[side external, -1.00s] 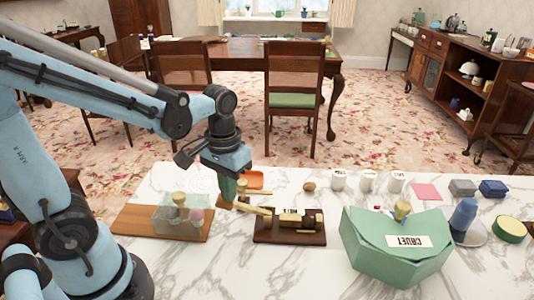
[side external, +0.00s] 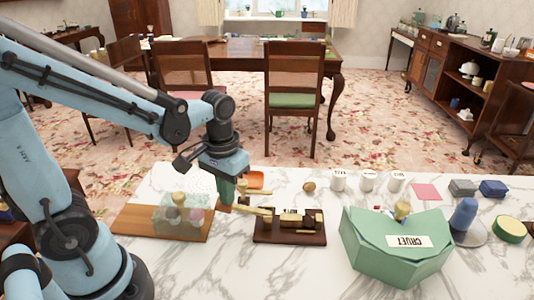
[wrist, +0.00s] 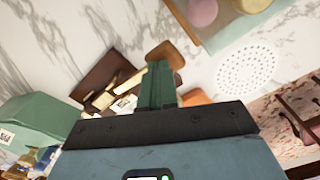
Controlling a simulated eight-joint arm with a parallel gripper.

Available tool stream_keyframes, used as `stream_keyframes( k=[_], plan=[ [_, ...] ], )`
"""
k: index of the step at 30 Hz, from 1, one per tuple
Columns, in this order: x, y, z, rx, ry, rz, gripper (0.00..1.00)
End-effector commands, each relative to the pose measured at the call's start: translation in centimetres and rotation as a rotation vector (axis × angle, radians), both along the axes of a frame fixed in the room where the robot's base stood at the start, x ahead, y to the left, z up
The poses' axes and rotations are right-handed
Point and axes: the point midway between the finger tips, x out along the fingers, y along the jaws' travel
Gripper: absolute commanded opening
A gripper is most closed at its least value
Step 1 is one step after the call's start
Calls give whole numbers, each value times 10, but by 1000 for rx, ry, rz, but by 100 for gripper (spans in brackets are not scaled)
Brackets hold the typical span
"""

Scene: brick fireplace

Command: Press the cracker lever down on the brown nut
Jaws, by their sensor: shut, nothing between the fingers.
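The brass nutcracker (side external: 297,219) sits on a dark wooden base (side external: 290,238) in the middle of the marble table. Its pale lever (side external: 252,210) points left and lies low, nearly level. A small brown nut-like thing (side external: 309,187) lies on the table behind the cracker; I cannot make out a nut inside the jaws. My gripper (side external: 226,197) is shut and empty, pointing down just left of the lever's end, apparently apart from it. In the wrist view my green fingers (wrist: 159,83) show beside the cracker (wrist: 117,90).
A clear box (side external: 180,217) on a wooden board stands to the left. An orange dish (side external: 256,180) lies behind the lever. Marble in front of the cracker is clear.

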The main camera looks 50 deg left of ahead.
Motion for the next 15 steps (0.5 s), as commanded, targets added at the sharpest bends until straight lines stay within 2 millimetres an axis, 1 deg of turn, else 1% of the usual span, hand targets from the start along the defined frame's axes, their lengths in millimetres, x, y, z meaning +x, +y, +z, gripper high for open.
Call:
stream_keyframes(
  k=[15],
  plan=[
    [-2, 2, -12, 0, -1, 1, 0]
  ],
)
